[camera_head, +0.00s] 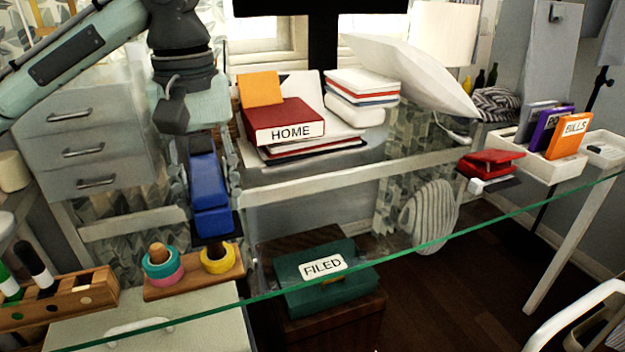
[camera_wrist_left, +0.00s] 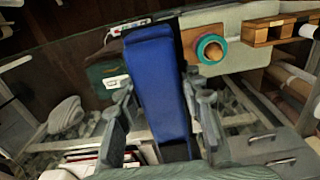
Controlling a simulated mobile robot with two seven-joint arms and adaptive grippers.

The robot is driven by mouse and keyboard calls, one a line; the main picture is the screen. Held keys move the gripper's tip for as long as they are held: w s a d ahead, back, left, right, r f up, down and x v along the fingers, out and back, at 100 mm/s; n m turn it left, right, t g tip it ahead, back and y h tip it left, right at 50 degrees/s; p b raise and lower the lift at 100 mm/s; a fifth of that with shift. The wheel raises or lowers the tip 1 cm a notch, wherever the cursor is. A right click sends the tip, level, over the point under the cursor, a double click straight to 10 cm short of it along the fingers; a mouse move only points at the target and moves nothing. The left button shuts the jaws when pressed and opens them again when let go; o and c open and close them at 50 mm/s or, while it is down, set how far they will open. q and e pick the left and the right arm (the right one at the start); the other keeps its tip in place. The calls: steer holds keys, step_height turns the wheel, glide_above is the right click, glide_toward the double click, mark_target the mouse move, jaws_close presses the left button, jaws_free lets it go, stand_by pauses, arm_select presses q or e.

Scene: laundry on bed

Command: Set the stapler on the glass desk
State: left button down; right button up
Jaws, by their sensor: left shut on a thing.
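The blue stapler (camera_head: 208,190) hangs in my left gripper (camera_head: 207,170), with its long body pointing down toward the desk. In the left wrist view, the stapler (camera_wrist_left: 158,80) lies between the two fingers of the left gripper (camera_wrist_left: 163,108), which is shut on it. The glass desk (camera_head: 430,246) is see-through, with a green front edge running across the head view. The stapler appears just above the glass, behind the tape holder; whether it touches the glass I cannot tell. My right gripper is not in view.
A wooden tape holder (camera_head: 196,286) and a marker block (camera_head: 75,301) stand at the left. A red HOME binder (camera_head: 284,119) lies behind. A red desk tool (camera_head: 491,162) and a white tray (camera_head: 545,168) are at the right. The middle glass looks clear.

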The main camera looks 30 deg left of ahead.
arm_select(q)
glide_above(283, 236)
step_height(283, 236, down, 7)
steer(key=shift+r, duration=0.2)
steer(key=shift+f, duration=2.05)
steer(key=shift+f, duration=0.1)
steer(key=c, duration=1)
jaws_free()
steer(key=shift+f, duration=0.1)
step_height(283, 236, up, 12)
steer(key=shift+r, duration=0.1)
